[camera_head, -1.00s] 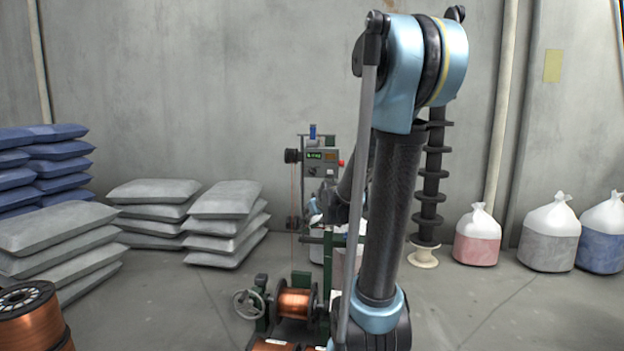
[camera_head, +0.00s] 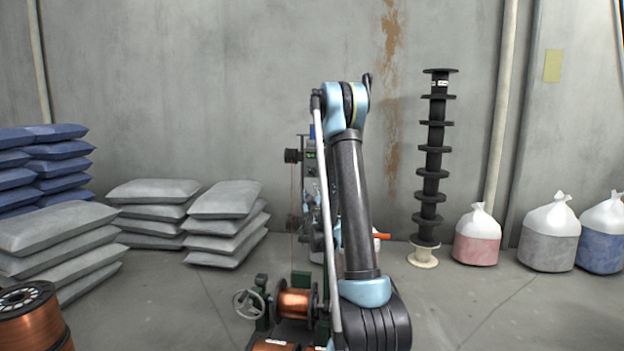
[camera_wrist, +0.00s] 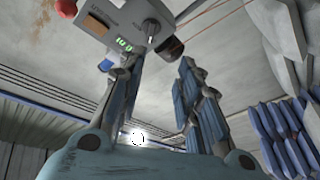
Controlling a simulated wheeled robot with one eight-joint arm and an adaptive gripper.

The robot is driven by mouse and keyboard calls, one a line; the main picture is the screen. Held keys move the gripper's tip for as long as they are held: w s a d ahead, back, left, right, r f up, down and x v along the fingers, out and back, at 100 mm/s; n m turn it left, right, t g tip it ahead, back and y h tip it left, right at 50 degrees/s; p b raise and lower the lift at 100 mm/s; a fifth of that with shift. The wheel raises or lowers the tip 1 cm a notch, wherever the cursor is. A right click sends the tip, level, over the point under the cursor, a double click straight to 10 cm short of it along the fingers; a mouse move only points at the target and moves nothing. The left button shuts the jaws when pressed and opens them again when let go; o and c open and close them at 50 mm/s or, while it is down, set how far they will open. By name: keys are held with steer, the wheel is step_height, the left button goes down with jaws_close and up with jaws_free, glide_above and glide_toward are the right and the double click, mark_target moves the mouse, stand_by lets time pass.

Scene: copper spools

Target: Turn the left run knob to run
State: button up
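The grey control box (camera_wrist: 105,22) fills the upper left of the wrist view, tilted, with a green lit display (camera_wrist: 124,44), a red button (camera_wrist: 66,8) and a brownish label panel (camera_wrist: 95,23). A small knob (camera_wrist: 151,28) with a pale pointer sits on its face near the right end; its exact setting is unclear. My gripper (camera_wrist: 158,64) is open and empty, its two fingers apart below the box, the knob seen beyond the gap. I cannot tell if a finger touches the box. In the head view, my arm hides my gripper and most of the box (camera_head: 310,156).
A dark pulley (camera_head: 292,155) sits at the box's left side. Below are a copper spool (camera_head: 295,302) and handwheel (camera_head: 247,304). Grey sacks (camera_head: 225,200) stand left, a stack of black spools (camera_head: 433,165) and white-topped bags (camera_head: 550,232) right.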

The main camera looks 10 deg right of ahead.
steer(key=f+t, duration=0.1)
steer(key=h, duration=0.1)
glide_toward(312, 173)
steer(key=x, duration=0.9)
steer(key=shift+c, duration=0.3)
jaws_close()
